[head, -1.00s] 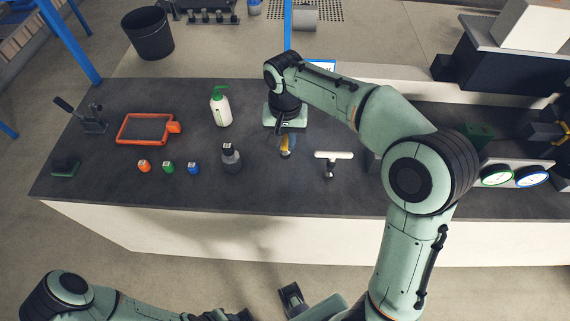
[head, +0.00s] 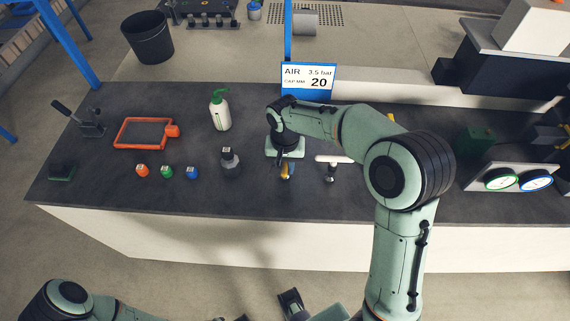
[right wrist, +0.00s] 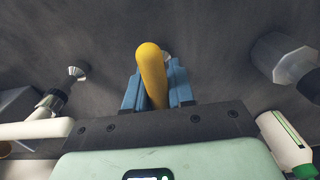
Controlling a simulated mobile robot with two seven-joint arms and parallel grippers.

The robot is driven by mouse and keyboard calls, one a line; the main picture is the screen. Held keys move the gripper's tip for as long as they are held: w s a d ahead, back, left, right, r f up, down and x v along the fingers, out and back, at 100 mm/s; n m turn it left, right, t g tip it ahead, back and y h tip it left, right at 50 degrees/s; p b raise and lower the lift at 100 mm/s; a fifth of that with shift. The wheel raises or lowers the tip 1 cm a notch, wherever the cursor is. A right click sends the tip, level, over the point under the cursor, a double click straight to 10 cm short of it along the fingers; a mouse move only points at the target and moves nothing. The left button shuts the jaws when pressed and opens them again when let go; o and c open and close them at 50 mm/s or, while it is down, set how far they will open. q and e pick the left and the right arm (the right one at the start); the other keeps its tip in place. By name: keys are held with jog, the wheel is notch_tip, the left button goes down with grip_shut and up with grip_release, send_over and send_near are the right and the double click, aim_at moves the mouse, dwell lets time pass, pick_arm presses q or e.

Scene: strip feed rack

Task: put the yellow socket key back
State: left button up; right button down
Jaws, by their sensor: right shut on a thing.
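The yellow socket key (head: 287,169) is in my right gripper (head: 285,163), in front of the green wrist in the head view. In the right wrist view the yellow handle (right wrist: 152,75) stands between the blue finger pads (right wrist: 154,92), which are shut on it. The key's lower end is mostly hidden there, and I cannot tell whether it touches the bench. A T-handled tool with a white bar (head: 333,159) stands just right of the key; its bar also shows in the right wrist view (right wrist: 36,130).
Two gauges (head: 517,181) are right.

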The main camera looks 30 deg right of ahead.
jog(key=shift+f, duration=0.15)
jog(key=c, duration=1)
grip_release()
jog(key=shift+o, duration=0.2)
jog(key=shift+r, duration=0.35)
notch_tip(320, 180, up, 12)
jog(key=shift+f+p, duration=0.15)
jog(key=shift+p, duration=0.75)
